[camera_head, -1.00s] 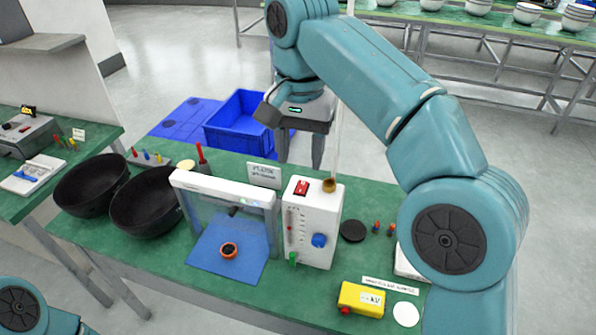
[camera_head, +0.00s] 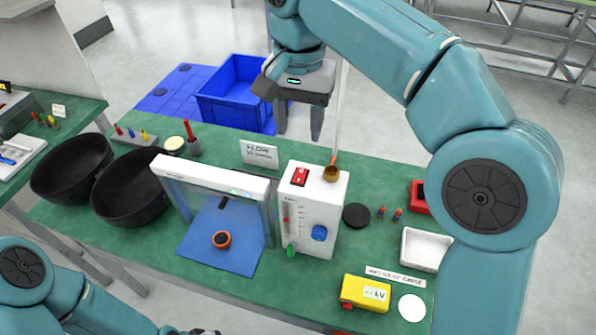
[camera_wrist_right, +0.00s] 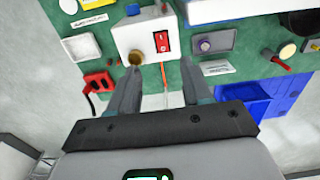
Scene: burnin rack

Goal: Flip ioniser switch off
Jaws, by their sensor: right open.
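A red rocker switch (camera_head: 299,176) sits on top of a white box (camera_head: 325,215) that carries a gauge strip and a blue knob. In the right wrist view the switch (camera_wrist_right: 161,42) shows just beyond the fingertips. A white bar frame (camera_head: 212,178) with small lights on its top stands left of the box, over a blue mat (camera_head: 205,262). My right gripper (camera_head: 299,133) is open and empty, pointing down above and behind the box, apart from it. My left arm is at the lower left; only a dark bit of its end shows at the bottom edge.
A brass cup (camera_head: 333,173) with a thin upright rod stands on the box beside the switch. A sign (camera_head: 259,154) stands behind. Black bowls (camera_head: 130,190) lie left; a yellow meter (camera_head: 366,293) and a white tray (camera_head: 425,250) lie right. A blue crate (camera_head: 235,90) is beyond the table.

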